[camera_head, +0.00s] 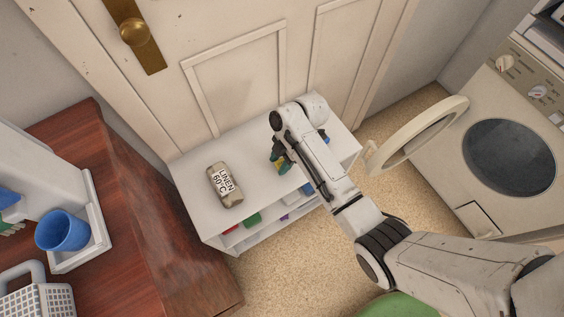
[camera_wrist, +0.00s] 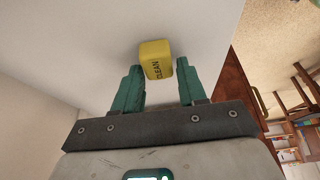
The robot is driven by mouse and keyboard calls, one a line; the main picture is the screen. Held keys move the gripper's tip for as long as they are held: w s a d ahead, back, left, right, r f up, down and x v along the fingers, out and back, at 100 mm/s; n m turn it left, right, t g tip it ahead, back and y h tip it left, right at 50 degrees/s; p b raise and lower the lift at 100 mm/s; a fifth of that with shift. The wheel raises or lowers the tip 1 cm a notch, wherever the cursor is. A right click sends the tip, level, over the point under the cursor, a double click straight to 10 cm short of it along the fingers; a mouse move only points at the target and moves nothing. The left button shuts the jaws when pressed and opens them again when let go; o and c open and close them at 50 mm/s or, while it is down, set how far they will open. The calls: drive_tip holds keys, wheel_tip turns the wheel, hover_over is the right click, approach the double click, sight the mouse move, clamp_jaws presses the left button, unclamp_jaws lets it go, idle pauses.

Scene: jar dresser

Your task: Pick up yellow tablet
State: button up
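The yellow tablet (camera_wrist: 157,61) is a small yellow block marked "CLEAN". In the wrist view it sits on the white surface at the tips of my green fingers. A narrow gap shows between the tablet and the right finger.
A beige jar labelled "LINEN 60°C" (camera_head: 224,186) lies on the left of the dresser top. A small blue thing (camera_head: 326,138) shows behind my arm. Coloured items fill the shelf below. A washing machine (camera_head: 510,160) with its door (camera_head: 420,136) open stands at right.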

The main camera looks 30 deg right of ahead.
drive_tip(key=c, duration=0.7)
